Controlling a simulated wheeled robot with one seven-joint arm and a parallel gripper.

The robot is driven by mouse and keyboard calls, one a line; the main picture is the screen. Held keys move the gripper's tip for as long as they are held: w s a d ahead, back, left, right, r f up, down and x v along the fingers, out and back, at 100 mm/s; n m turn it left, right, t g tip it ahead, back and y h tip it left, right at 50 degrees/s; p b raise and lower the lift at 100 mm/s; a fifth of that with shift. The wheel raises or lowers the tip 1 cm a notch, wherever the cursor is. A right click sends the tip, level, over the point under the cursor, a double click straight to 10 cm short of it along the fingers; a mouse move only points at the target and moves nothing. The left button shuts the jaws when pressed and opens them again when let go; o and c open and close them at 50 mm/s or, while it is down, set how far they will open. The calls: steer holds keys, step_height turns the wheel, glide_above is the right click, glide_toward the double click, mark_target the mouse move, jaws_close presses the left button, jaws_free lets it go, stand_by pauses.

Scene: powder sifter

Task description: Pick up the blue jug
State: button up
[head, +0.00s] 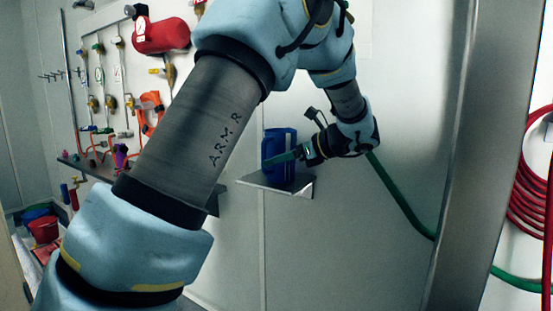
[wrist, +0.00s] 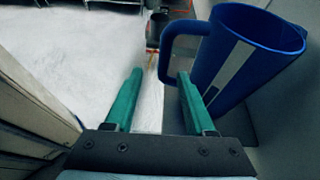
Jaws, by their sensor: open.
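The blue jug (head: 279,146) stands upright on a small metal wall shelf (head: 299,187) in the head view. In the wrist view the jug (wrist: 243,50) fills the upper right, with its open rim, a pale vertical stripe and its handle on the left side. My gripper (wrist: 160,70) is open, with one green finger on each side of the handle's outer bar in the picture. The right fingertip appears within the handle loop; I cannot tell whether it touches. In the head view my gripper (head: 286,157) is in front of the jug and partly hides it.
A wall panel (head: 110,75) with gauges, valves and a red cylinder (head: 160,35) is at the left. Below it are a longer shelf and a red bucket (head: 44,229). A green hose (head: 400,197) and coiled red hose (head: 528,195) are at the right.

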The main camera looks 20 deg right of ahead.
steer(key=p+x, duration=0.2)
steer(key=x, duration=0.6)
steer(key=shift+f, duration=0.25)
steer(key=shift+w+d, duration=0.1)
steer(key=shift+w, duration=0.05)
jaws_close()
steer(key=shift+r, duration=0.15)
stand_by(0.8)
